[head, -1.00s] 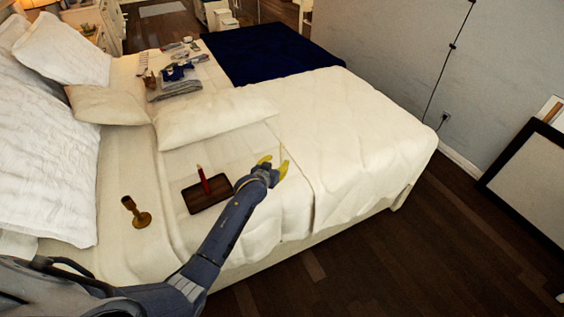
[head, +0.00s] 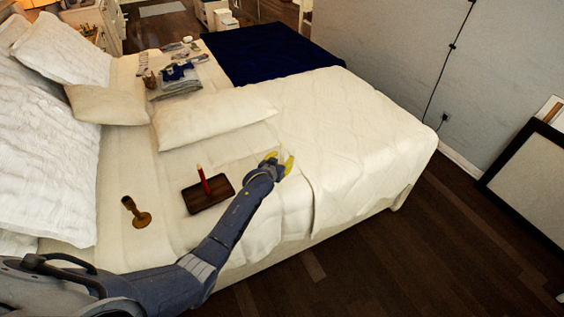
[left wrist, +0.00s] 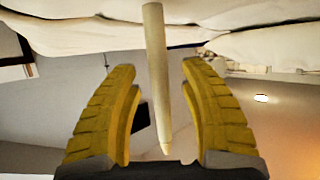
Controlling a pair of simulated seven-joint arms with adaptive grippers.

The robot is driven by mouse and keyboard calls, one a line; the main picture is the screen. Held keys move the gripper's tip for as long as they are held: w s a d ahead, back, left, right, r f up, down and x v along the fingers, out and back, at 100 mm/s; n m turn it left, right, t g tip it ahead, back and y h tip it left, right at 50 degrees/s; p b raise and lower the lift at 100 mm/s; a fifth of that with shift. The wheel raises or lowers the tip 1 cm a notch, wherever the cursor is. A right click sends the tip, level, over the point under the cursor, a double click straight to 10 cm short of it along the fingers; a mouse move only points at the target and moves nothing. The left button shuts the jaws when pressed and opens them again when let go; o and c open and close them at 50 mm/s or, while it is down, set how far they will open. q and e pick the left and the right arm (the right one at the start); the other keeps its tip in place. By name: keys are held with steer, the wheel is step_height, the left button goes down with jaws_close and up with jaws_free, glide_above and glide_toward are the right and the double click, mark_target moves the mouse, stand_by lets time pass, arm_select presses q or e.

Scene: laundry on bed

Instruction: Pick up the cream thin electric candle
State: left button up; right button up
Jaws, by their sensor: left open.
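The cream thin electric candle (left wrist: 155,60) shows in the left wrist view. It is a long slim pale stick with a tapered end, running from the top edge down between the two yellow fingers. My left gripper (head: 278,161) is open around it, with a visible gap on each side of the candle. In the head view the gripper is above the cream bed, right of the dark tray, and I cannot make out the candle there. My right gripper is not in view.
A red candle (head: 203,180) stands on a dark wooden tray (head: 218,199) left of the gripper. A brass candle holder (head: 136,213) is farther left. Pillows (head: 213,116) and folded clothes (head: 178,87) lie farther back. The white quilt (head: 350,140) at right is clear.

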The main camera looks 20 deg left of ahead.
arm_select(q)
steer(key=shift+o, duration=0.2)
jaws_close()
stand_by(0.4)
